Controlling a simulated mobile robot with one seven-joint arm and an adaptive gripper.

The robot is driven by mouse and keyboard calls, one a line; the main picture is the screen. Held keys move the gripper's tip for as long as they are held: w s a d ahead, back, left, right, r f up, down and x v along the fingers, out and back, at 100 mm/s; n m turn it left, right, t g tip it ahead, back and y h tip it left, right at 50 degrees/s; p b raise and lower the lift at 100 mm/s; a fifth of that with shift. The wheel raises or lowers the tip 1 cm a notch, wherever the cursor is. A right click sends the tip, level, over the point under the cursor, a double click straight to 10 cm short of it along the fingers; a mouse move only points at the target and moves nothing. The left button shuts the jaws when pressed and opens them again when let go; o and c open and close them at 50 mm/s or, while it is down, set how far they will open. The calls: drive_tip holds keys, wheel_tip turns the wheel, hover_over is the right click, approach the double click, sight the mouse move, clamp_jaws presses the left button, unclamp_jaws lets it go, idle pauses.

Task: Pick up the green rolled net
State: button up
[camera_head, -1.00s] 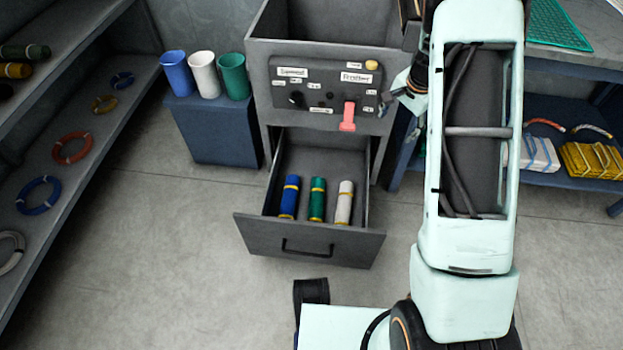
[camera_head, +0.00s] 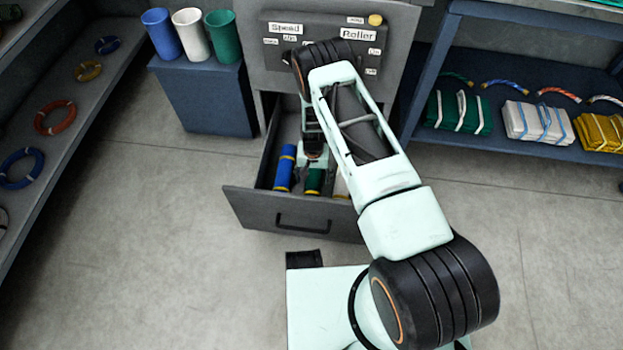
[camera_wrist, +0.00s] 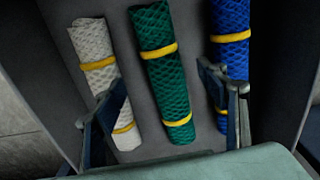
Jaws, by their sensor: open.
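The green rolled net (camera_wrist: 165,85) has two yellow bands and lies in the open drawer, between a white rolled net (camera_wrist: 97,60) and a blue rolled net (camera_wrist: 231,55). In the head view the green net (camera_head: 314,181) is partly hidden by my arm. My gripper (camera_wrist: 165,110) is open and empty over the drawer, with one finger on each side of the green net in the wrist view. The right finger overlaps the blue net and the left finger the lower part of the white net. The height between fingertips and nets is hard to judge.
The drawer (camera_head: 290,220) has walls close around the nets. A panel with labels stands above it. Blue, white and green cups (camera_head: 222,36) stand on a blue cabinet to the left. A shelf (camera_head: 520,146) with folded nets is at the right.

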sight(312, 190)
wheel_tip(312, 190, down, 5)
drive_tip(key=shift+s+r+b, duration=0.1)
drive_tip(key=shift+b, duration=0.7)
drive_tip(key=f, duration=0.1)
drive_tip(key=f+b, duration=0.1)
drive_tip(key=f, duration=0.1)
drive_tip(key=f+b, duration=0.1)
drive_tip(key=shift+s+a+f, duration=0.15)
drive_tip(key=shift+s, duration=0.2)
drive_tip(key=shift+f, duration=0.4)
drive_tip(key=shift+c, duration=0.4)
drive_tip(key=shift+w+r, duration=0.1)
drive_tip(key=c, duration=1.7)
